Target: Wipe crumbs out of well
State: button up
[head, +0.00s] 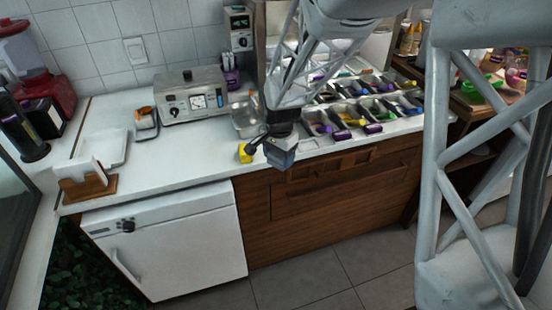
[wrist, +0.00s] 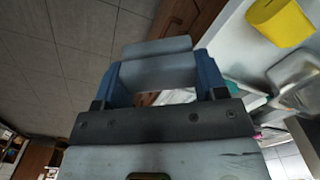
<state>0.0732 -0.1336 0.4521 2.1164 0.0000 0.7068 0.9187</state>
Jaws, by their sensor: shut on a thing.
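My gripper (head: 282,152) hangs just in front of the white counter's front edge in the head view. In the wrist view its blue fingers (wrist: 160,75) are shut on a pale grey, flat-faced thing (wrist: 156,47), whose kind I cannot tell. Two rows of metal topping wells (head: 345,116) with coloured-handled scoops sit on the counter to the right of my gripper. A separate metal pan (head: 244,125) stands just behind and left of it. I cannot make out crumbs in any well.
A yellow container (head: 245,153) stands at the counter edge left of my gripper; it also shows in the wrist view (wrist: 281,20). A metal appliance (head: 192,100), a white tray (head: 103,148) and a wooden holder (head: 88,186) are further left. The floor in front is clear.

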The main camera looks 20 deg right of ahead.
jog(key=w+d+n, duration=0.5)
jog(key=w+n, duration=0.6)
jog(key=n, duration=0.3)
jog(key=w+d+r+n, duration=0.1)
jog(key=w+d+n, duration=0.5)
jog(key=w+n, duration=0.5)
jog(key=shift+w+n, duration=0.35)
jog(key=shift+n, duration=1.05)
jog(key=shift+f, duration=0.15)
jog(key=shift+f, duration=6.25)
jog(key=shift+f, duration=0.6)
jog(key=shift+w, duration=0.1)
jog(key=shift+w+a+r, duration=0.1)
jog(key=shift+w+a, duration=0.1)
jog(key=shift+w, duration=0.3)
jog(key=shift+w+a, duration=0.2)
jog(key=shift+w, duration=0.3)
